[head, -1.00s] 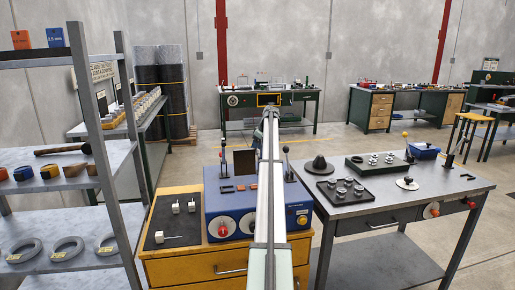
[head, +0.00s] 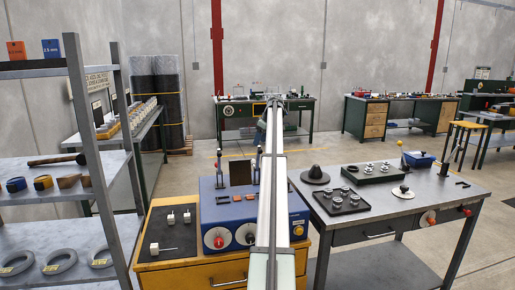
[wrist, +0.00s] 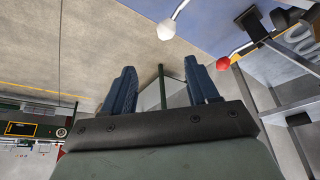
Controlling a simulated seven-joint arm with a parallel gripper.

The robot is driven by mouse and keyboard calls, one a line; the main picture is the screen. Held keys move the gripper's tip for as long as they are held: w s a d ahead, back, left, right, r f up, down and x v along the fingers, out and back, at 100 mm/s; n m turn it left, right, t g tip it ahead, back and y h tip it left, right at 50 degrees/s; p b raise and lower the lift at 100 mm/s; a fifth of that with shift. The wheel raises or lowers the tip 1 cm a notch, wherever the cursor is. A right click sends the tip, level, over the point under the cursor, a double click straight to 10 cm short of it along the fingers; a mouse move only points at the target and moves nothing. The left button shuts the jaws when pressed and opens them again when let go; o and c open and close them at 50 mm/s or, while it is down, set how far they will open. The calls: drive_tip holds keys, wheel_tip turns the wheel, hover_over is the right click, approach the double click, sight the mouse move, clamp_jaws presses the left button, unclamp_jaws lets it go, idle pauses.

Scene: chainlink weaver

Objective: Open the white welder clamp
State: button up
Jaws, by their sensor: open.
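The blue welder box (head: 275,207) stands on a yellow drawer cabinet in the head view, with dials on its front. A lever (head: 219,165) rises at its left, and another lever (head: 258,163) shows beside my arm; their knob colours are too small to tell. In the wrist view, a white knob (wrist: 166,29) on a thin rod is at the top, and a red knob (wrist: 222,63) is to its right. My gripper (wrist: 160,72) is open and empty, its blue fingers apart from the white knob. In the head view my arm hides part of the welder.
A black mat (head: 167,232) with small white-headed pieces lies left of the welder. A grey table (head: 430,202) to the right carries a black tray (head: 347,200) and a dark cone (head: 315,174). A grey shelf (head: 70,175) stands at left. Open floor lies behind the welder.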

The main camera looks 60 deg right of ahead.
drive_tip(key=shift+v, duration=1.1)
drive_tip(key=shift+w, duration=0.1)
